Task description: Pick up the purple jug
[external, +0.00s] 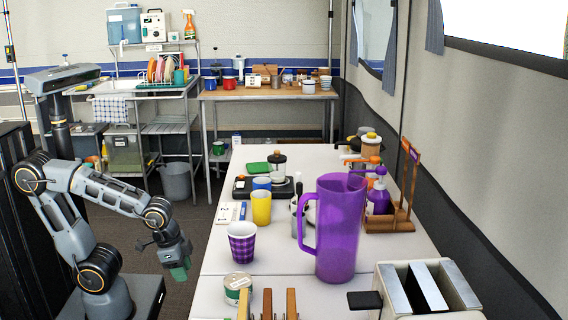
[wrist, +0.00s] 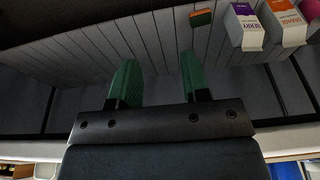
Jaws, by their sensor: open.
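The purple jug (external: 342,228) is tall, translucent and upright on the white table in the external view. Its handle points left. My gripper (external: 179,272) hangs to the left of the table edge, well apart from the jug and lower than its rim. In the wrist view my gripper (wrist: 158,80) shows two green fingers spread apart with nothing between them. The jug is not visible in the wrist view.
A purple checkered cup (external: 241,243), a yellow cup (external: 261,207) and a green-white can (external: 237,288) stand left of the jug. A toaster (external: 428,290) is at front right, and a wooden caddy (external: 392,218) is behind right. Cartons (wrist: 245,27) show in the wrist view.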

